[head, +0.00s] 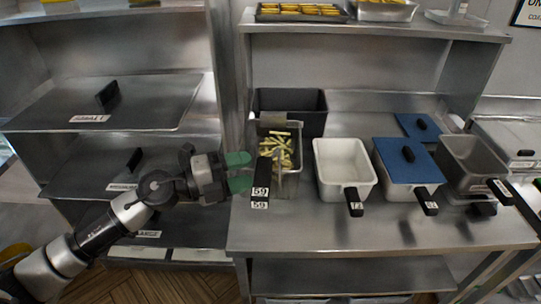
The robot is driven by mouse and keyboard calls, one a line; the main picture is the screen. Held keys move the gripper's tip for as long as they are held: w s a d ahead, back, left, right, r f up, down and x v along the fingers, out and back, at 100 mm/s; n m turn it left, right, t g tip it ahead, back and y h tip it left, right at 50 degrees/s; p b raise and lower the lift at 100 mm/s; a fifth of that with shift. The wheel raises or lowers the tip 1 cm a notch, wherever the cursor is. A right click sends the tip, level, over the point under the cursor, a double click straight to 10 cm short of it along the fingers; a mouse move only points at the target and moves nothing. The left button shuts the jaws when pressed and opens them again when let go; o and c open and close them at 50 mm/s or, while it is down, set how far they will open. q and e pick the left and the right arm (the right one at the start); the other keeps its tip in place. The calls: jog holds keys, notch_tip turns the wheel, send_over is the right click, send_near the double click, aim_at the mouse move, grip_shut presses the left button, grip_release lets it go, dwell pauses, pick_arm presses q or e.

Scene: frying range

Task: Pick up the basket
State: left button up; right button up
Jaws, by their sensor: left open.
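The basket (291,180) stands on the steel counter with pale fries (276,150) inside. Its black handle (262,180) faces the counter's front edge and carries labels reading 59. My left gripper (240,171) is just left of the basket, near the handle, with green fingertips pointing right. It is open, and I see nothing held in it. Whether the fingertips touch the basket cannot be told from this view. My right gripper is not in view.
Behind the basket is a dark grey bin (307,110). To its right stand a white container (343,163), a blue-lidded container (408,165) and a grey container (474,164). Trays of food (301,11) sit on the upper shelf. Steel shelves (110,103) stand left; the counter's front strip (300,233) is clear.

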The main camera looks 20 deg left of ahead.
aim_at(263, 160)
pick_arm(q)
jog(key=p+x, duration=0.2)
jog(key=x, duration=0.3)
jog(key=shift+w+a+r+p, duration=0.1)
jog(key=shift+w+r+p, duration=0.05)
jog(key=shift+r+p, duration=0.2)
jog(key=shift+w+d+f, duration=0.2)
jog(key=shift+d, duration=0.15)
jog(key=shift+s+a, duration=0.1)
jog(key=shift+c, duration=0.3)
jog(key=shift+c, duration=1.1)
grip_shut()
